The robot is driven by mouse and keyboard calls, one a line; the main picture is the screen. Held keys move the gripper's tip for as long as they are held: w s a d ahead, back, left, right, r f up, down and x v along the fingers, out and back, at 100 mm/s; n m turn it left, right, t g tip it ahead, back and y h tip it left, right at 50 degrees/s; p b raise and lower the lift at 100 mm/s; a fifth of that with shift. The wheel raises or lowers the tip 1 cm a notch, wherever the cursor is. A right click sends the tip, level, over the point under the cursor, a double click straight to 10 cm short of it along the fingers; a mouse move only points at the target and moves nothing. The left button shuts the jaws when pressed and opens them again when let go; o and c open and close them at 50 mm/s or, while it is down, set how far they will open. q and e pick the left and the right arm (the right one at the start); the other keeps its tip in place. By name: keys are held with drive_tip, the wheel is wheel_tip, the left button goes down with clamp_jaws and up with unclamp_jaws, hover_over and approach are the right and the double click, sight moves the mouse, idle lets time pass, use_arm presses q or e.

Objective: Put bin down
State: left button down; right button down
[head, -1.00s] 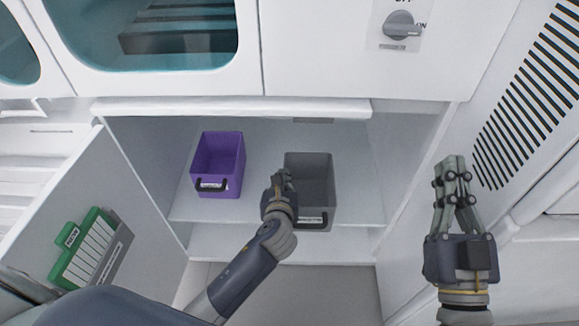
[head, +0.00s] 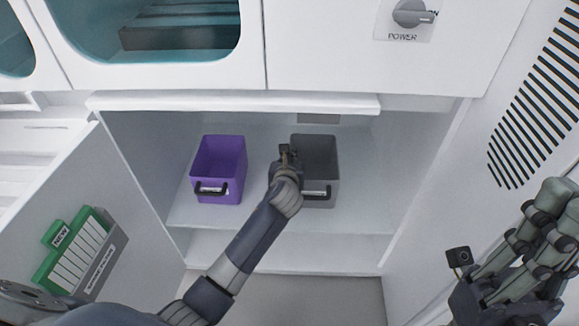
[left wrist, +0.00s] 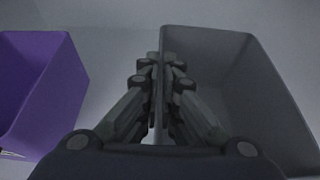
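The grey bin (head: 322,160) is inside the open cabinet, to the right of the purple bin (head: 218,160). My left gripper (head: 287,152) is at the grey bin's left wall. In the left wrist view, my left gripper's fingers (left wrist: 158,62) come together on the top of that wall, with the grey bin (left wrist: 225,75) to the right and the purple bin (left wrist: 50,95) apart to the left. The grey bin looks upright and empty. Whether its base touches the shelf is hard to see. My right gripper (head: 562,200) is empty at the right edge, partly cut off.
The cabinet shelf (head: 210,216) has a gap between the two bins and free room to the right. The open door (head: 75,190) on the left carries a green holder (head: 82,245). The cabinet's top edge (head: 230,103) overhangs the opening. A vented panel (head: 535,110) stands right.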

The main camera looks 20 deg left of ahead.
use_arm(q)
drive_tip(key=f+b, duration=0.3)
drive_tip(key=shift+w+f, duration=0.3)
drive_tip(key=shift+f, duration=0.1)
drive_tip(key=shift+r, duration=0.15)
drive_tip(key=c, duration=1.9)
unclamp_jaws()
drive_tip(key=shift+c, duration=0.2)
drive_tip(key=shift+o, duration=0.7)
